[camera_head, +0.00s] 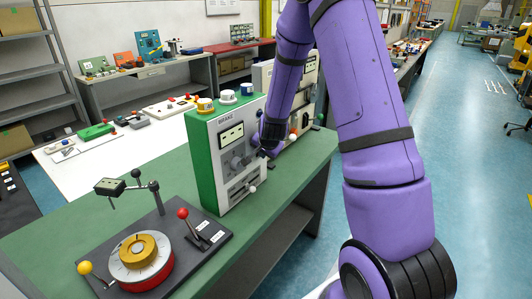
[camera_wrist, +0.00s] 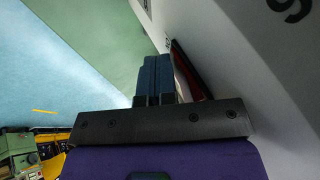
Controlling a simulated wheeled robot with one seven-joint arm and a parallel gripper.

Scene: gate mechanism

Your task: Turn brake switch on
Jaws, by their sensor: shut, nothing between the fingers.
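The brake box (camera_head: 206,160) is green with a pale front panel and stands on the green bench. Its label seems to read "BRAKE". A grey round knob or switch (camera_head: 237,162) is on the panel's middle, and a slot with a white-tipped lever (camera_head: 252,189) is below it. My gripper (camera_head: 262,153) is close to the panel's right side, partly hidden by my wrist. In the wrist view my gripper's blue fingers (camera_wrist: 153,78) are together and empty, beside the pale panel (camera_wrist: 235,60). A thin dark-red piece (camera_wrist: 188,68) is just right of the fingers; contact cannot be told.
A dial device (camera_head: 140,255) with red and yellow knobbed levers stands on the bench at front left. Another pale panel box (camera_head: 305,95) stands behind my forearm. A white table (camera_head: 150,140) lies beyond the bench. The blue floor (camera_head: 470,200) at right is open.

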